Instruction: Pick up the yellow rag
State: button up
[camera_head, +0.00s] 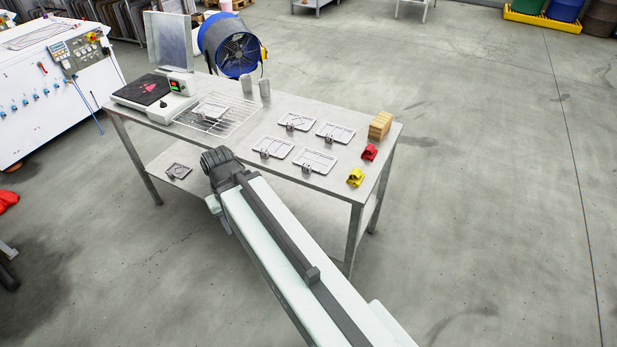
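The yellow rag (355,177) is a small crumpled bundle on the front right corner of the metal table (336,188). A red rag (369,152) lies just behind it. My arm reaches in from the lower right, and its end, my gripper (222,165), is at the table's front edge, left of the middle. It is well to the left of the yellow rag and apart from it. The fingers are hidden or too small to tell whether they are open or shut.
Several flat grey trays (314,160) lie between my gripper and the rags. A wooden block (380,125) stands behind the red rag. A wire rack (217,116) and a scale-like device (153,96) are at the left. A blue fan (232,45) stands behind. Floor right of the table is clear.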

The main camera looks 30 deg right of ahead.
aim_at(356, 179)
jog(key=u, duration=0.3)
jog(key=i, duration=1)
jog(key=z, duration=0.1)
